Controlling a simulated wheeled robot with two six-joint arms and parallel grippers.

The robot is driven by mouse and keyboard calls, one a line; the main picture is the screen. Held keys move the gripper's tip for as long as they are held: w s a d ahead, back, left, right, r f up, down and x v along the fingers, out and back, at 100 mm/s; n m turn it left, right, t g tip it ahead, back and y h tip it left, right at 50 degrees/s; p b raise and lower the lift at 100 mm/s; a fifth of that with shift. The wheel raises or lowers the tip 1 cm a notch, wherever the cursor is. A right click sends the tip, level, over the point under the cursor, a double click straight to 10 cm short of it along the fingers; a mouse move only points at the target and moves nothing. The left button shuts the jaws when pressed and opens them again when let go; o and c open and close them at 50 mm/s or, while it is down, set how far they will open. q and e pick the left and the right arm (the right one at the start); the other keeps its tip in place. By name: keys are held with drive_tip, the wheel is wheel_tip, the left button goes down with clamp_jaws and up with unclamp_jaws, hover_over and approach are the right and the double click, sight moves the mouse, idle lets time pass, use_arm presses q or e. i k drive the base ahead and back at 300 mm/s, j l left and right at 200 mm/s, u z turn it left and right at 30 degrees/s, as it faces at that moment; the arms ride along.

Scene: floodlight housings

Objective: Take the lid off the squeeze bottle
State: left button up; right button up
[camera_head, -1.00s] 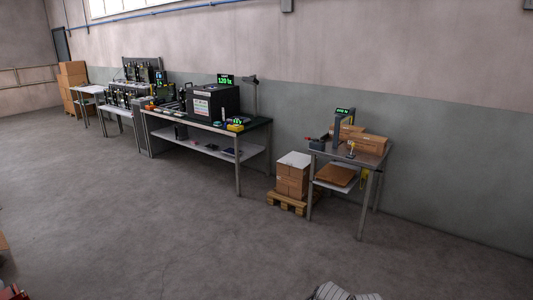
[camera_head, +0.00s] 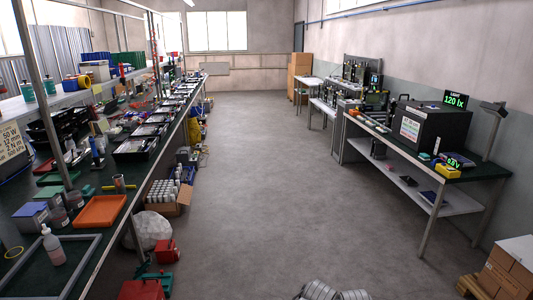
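A squeeze bottle (camera_head: 53,247) with pinkish contents stands upright at the lower left, on the dark green top of the long left workbench (camera_head: 115,222). Its white lid (camera_head: 45,230) is on top of it. The bottle is small in the view, so the fit of the lid cannot be made out. Neither of my grippers shows. A grey ribbed part at the bottom edge appears to be mine.
A grey frame lies around the bottle's foot, with an orange tray (camera_head: 100,212) behind. Below the bench are a carton of bottles (camera_head: 168,196), a white sack (camera_head: 150,230) and red tool boxes. The central aisle floor (camera_head: 260,190) is clear; another bench (camera_head: 480,168) stands right.

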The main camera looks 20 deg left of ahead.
sight(46, 231)
drive_tip(key=i+j+u, duration=0.1)
drive_tip(key=i+u, duration=0.35)
drive_tip(key=i, duration=0.25)
drive_tip(key=i+l+u, duration=0.1)
drive_tip(key=i+u, duration=0.35)
drive_tip(key=i, duration=0.25)
drive_tip(key=i+u, duration=0.4)
drive_tip(key=i+l+u, duration=0.1)
drive_tip(key=i+u, duration=0.15)
drive_tip(key=u, duration=0.15)
drive_tip(key=i+u, duration=0.15)
drive_tip(key=u, duration=0.3)
drive_tip(key=i+u, duration=0.1)
drive_tip(key=u, duration=0.35)
drive_tip(key=i+l+u, duration=0.1)
drive_tip(key=u, duration=0.35)
drive_tip(key=i+l+u, duration=0.1)
drive_tip(key=u, duration=0.3)
drive_tip(key=i+l+u, duration=0.15)
drive_tip(key=u, duration=0.3)
drive_tip(key=i+l+u, duration=0.25)
drive_tip(key=u, duration=0.2)
drive_tip(key=i, duration=0.05)
